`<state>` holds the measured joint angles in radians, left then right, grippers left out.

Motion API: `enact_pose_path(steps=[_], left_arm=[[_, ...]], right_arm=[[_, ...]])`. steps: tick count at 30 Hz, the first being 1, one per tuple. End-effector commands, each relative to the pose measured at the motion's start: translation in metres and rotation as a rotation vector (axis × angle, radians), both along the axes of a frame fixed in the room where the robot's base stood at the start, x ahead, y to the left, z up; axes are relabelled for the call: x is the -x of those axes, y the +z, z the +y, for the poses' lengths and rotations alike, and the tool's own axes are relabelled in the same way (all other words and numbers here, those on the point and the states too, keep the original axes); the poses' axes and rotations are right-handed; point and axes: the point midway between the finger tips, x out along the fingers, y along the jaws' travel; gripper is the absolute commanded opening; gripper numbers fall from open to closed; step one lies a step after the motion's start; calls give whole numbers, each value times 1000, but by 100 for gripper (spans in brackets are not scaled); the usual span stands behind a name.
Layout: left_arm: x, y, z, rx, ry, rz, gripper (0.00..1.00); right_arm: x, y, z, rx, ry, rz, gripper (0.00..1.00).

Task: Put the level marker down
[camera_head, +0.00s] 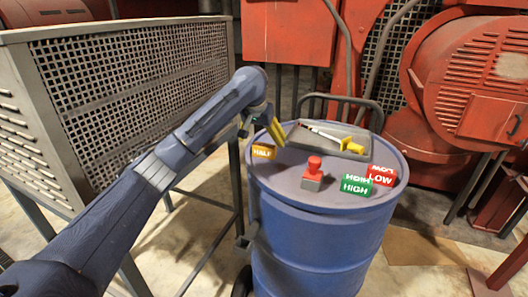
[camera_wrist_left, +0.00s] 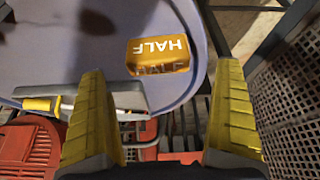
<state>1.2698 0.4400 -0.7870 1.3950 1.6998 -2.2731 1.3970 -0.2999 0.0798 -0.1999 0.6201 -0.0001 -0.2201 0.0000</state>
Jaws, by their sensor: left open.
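Three level markers stand on the blue drum (camera_head: 310,250). The orange HALF marker (camera_head: 263,151) is at the left of the drum top, near its rim. The green HIGH marker (camera_head: 356,186) and the red LOW marker (camera_head: 381,175) stand close together at the right. My left gripper (camera_head: 275,132) is open, with yellow fingers, just above and beside the HALF marker. In the left wrist view the HALF marker (camera_wrist_left: 158,54) rests on the drum top beyond the spread, empty fingertips (camera_wrist_left: 161,72). My right gripper is not in view.
A red-knobbed block (camera_head: 313,175) stands mid-drum. A grey tray (camera_head: 300,138) behind it holds a yellow-handled tool (camera_head: 351,146). A metal mesh cabinet (camera_head: 130,85) stands at the left and red machinery (camera_head: 470,80) at the right. The front of the drum top is clear.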

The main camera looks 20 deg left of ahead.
Motion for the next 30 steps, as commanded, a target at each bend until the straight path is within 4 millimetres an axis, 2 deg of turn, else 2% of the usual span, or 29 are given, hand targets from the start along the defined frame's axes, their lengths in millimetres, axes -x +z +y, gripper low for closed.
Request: enact_pose_path(steps=[3, 9, 20, 30], left_arm=[[-4, -17, -3, 3, -1, 4, 100], [-12, -34, -3, 2, 0, 2, 100], [-14, -39, -2, 0, 0, 1, 100], [-14, -39, -2, 0, 0, 1, 62]], right_arm=[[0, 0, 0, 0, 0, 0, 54], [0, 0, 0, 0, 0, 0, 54], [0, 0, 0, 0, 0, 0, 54], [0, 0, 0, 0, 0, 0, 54]])
